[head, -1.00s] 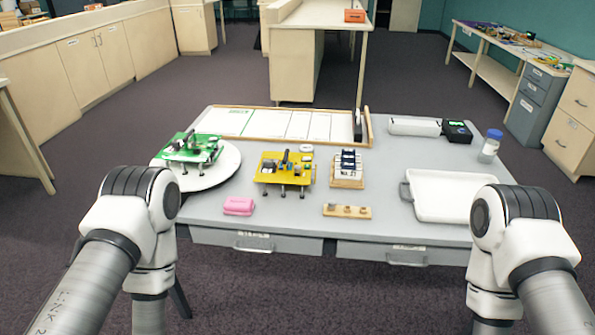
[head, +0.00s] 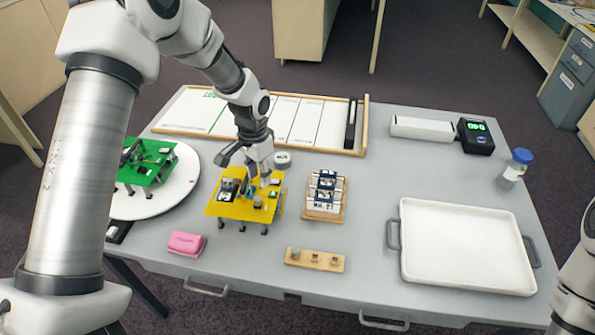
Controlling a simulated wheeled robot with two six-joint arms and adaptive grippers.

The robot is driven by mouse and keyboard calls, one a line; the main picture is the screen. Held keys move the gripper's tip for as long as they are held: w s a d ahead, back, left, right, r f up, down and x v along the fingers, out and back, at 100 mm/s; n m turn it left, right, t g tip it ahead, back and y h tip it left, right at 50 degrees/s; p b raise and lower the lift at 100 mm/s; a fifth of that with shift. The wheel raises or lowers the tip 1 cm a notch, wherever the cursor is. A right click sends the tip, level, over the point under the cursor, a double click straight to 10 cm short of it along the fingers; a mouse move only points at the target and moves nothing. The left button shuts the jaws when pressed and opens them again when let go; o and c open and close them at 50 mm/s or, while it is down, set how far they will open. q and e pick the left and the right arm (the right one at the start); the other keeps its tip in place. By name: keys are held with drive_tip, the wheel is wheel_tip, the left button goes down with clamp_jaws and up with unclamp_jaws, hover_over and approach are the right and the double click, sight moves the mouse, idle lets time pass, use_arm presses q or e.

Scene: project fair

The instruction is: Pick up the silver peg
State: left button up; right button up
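A small grey, silver-looking peg (head: 295,252) stands at the left end of a light wooden strip (head: 324,263) near the table's front edge. Two smaller brownish pieces sit to its right on the same strip; they are too small to make out well. My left gripper (head: 244,170) hangs over the yellow board (head: 229,210), behind and left of the strip and apart from the peg. Its fingers look spread, with nothing seen between them. My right gripper is out of view; only part of my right arm shows at the right edge.
A green board on a white round plate (head: 187,182) is at left, and a pink block (head: 187,243) is at front left. A wooden rack (head: 341,208) stands behind the strip. A white tray (head: 465,284) is at right. The table between strip and tray is clear.

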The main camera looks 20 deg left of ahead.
sight(259, 198)
use_arm(q)
drive_tip(key=s+f, duration=0.1)
drive_tip(key=s+f+p, duration=0.1)
drive_tip(key=f, duration=0.1)
drive_tip(key=shift+s+a+f, duration=0.1)
drive_tip(key=shift+s+a, duration=0.1)
drive_tip(key=f, duration=0.3)
drive_tip(key=shift+w+d+f+p, duration=0.15)
drive_tip(key=shift+w+f+p, duration=0.05)
drive_tip(key=shift+w+p, duration=0.15)
drive_tip(key=shift+w+f, duration=0.15)
drive_tip(key=shift+f, duration=0.15)
drive_tip(key=shift+r, duration=0.1)
drive_tip(key=shift+c, duration=0.4)
drive_tip(key=shift+s, duration=0.25)
drive_tip(key=c, duration=0.5)
drive_tip(key=shift+w, duration=0.1)
drive_tip(key=shift+c, duration=0.2)
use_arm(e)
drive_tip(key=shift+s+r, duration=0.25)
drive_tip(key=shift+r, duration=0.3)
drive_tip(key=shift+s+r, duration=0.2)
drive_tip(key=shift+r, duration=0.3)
